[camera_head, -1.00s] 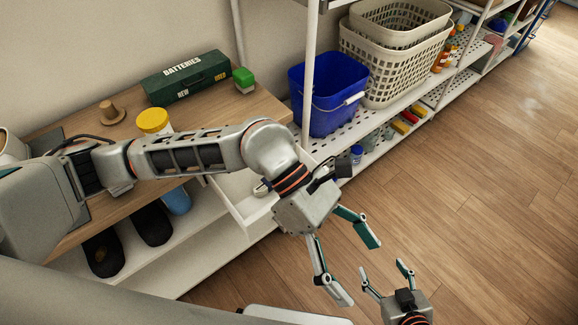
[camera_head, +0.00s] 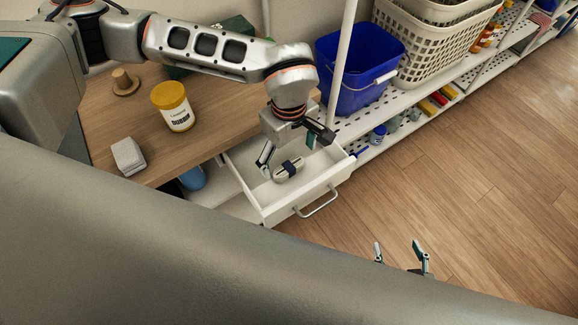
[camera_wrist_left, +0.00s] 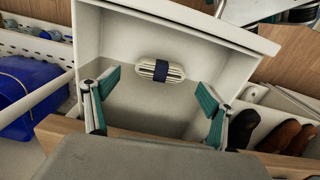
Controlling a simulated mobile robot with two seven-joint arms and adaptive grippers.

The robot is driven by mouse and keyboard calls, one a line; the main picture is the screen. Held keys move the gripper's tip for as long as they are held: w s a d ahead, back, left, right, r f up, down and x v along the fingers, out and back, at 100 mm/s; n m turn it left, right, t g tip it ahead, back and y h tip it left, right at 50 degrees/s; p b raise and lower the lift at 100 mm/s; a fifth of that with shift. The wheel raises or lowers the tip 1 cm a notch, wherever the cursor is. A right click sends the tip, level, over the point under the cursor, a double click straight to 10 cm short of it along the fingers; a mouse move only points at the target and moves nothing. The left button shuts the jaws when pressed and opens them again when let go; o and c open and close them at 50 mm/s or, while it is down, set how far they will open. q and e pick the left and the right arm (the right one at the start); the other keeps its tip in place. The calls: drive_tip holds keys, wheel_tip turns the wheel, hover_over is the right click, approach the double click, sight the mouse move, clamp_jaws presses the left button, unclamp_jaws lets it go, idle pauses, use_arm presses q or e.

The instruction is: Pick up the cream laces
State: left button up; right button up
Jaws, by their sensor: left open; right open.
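The cream laces (camera_head: 289,169) are a small bundle with a dark blue band, lying in an open white drawer (camera_head: 300,203). In the left wrist view the laces (camera_wrist_left: 147,69) lie on the drawer floor, toward the drawer's front wall (camera_wrist_left: 200,22). My left gripper (camera_head: 288,150) is open and reaches down over the drawer; one finger shows just left of the laces. In the left wrist view its fingers (camera_wrist_left: 158,85) are spread wide, with the laces beyond the tips and nothing between them. My right gripper (camera_head: 399,251) is open and empty over the floor at lower right.
The wooden top (camera_head: 215,145) holds a yellow-lidded tub (camera_head: 174,108), a grey-white block (camera_head: 128,156) and a brown peg-like object (camera_head: 124,82). A blue bucket (camera_head: 355,75) and cream baskets (camera_head: 425,50) stand on shelving to the right. The floor at right is clear.

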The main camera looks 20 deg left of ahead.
sight(289, 166)
use_arm(q)
wheel_tip(289, 166, down, 4)
drive_tip(key=shift+f, duration=0.1)
drive_tip(key=c, duration=1)
